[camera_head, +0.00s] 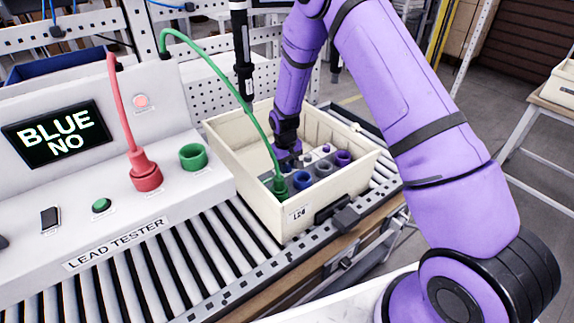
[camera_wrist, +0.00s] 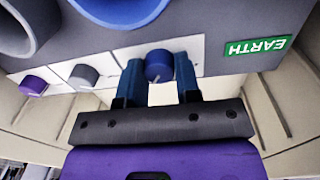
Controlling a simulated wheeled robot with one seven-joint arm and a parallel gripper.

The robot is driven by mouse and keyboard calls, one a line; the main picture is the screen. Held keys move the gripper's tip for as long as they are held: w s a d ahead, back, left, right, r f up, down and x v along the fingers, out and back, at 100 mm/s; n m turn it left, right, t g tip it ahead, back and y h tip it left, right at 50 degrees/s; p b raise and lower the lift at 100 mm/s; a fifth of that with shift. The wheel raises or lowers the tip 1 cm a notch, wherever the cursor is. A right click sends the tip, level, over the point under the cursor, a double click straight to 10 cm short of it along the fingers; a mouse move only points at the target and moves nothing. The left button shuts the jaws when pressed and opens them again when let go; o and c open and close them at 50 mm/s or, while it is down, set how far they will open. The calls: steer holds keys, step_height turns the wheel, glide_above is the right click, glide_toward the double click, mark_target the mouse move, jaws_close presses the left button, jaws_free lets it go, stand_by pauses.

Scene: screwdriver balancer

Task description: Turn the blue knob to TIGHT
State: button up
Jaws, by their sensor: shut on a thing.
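The blue knob (camera_wrist: 158,66) is on a white plate on the grey unit, below the wide blue socket (camera_wrist: 118,8) in the wrist view. My gripper (camera_wrist: 158,82) is shut on it, with one blue finger at each side. A small pale mark shows at the knob's lower edge. No TIGHT lettering can be read. In the head view my gripper (camera_head: 288,152) reaches down into the cream crate (camera_head: 225,150), and I cannot make out the blue knob there. The tester display (camera_head: 57,133) reads "BLUE NO".
A grey knob (camera_wrist: 84,77) and a purple knob (camera_wrist: 33,86) sit beside the blue one. A green EARTH label (camera_wrist: 257,46) is at the right. A green lead (camera_head: 262,126) arches into the crate near my gripper. The crate stands on a roller conveyor (camera_head: 190,265).

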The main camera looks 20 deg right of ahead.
steer(key=shift+m, duration=1.9)
steer(key=o, duration=0.9)
steer(key=shift+r, duration=0.1)
steer(key=r, duration=1)
steer(key=shift+a+r, duration=0.25)
steer(key=shift+r, duration=0.05)
